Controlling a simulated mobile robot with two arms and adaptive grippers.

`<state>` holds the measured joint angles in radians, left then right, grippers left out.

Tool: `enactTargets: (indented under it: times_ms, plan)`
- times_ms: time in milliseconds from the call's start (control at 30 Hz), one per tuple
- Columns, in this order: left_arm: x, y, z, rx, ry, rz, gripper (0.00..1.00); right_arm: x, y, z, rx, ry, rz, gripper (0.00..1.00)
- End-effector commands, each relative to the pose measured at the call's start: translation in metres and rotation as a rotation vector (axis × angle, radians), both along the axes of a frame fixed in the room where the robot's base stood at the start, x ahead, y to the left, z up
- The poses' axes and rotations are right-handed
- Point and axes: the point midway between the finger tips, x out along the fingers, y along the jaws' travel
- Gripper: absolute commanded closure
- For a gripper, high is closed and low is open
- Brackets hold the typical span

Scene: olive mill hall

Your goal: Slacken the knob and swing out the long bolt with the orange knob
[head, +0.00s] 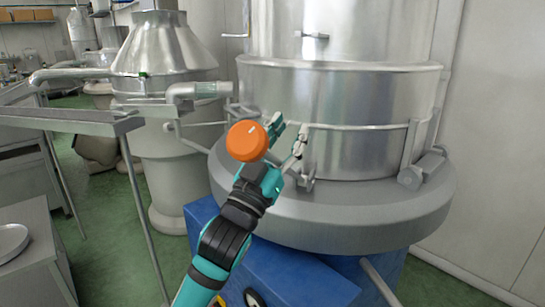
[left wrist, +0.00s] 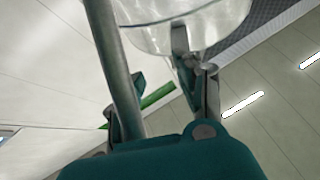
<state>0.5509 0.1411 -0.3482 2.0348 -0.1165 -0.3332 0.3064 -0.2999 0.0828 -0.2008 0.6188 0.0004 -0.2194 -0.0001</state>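The orange knob (head: 247,141) shows in the head view in front of the steel drum (head: 352,100), with a pale mark on its face. The long bolt behind it is mostly hidden there. My left gripper (head: 287,132) is just right of the knob, its fingers apart and pointing up toward the drum's band. In the left wrist view its fingers (left wrist: 170,85) are spread, and a grey metal rod (left wrist: 112,62) runs down close by the left finger. I cannot tell whether that rod is the bolt or whether it touches the finger. My right gripper is out of view.
A horizontal rail (head: 355,127) and brackets ring the drum above a wide grey rim (head: 330,215). A blue base (head: 300,272) stands below. A metal trough (head: 75,121) and another steel vessel (head: 165,52) are at left. Green floor is free between them.

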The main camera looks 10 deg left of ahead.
Motion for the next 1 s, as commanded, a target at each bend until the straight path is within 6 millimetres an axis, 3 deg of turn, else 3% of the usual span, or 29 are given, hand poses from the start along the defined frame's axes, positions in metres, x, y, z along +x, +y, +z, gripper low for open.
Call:
enactTargets:
  times_ms: [300, 500, 1000]
  plan:
    - [-0.052, 0.024, -0.038, -0.001, -0.001, 0.003, 0.65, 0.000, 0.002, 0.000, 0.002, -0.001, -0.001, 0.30]
    - [-0.073, 0.033, -0.053, -0.002, -0.004, 0.005, 0.65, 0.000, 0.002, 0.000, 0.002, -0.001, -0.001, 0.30]
    - [-0.082, 0.035, -0.058, 0.000, -0.007, 0.002, 0.65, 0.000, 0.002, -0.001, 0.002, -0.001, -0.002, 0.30]
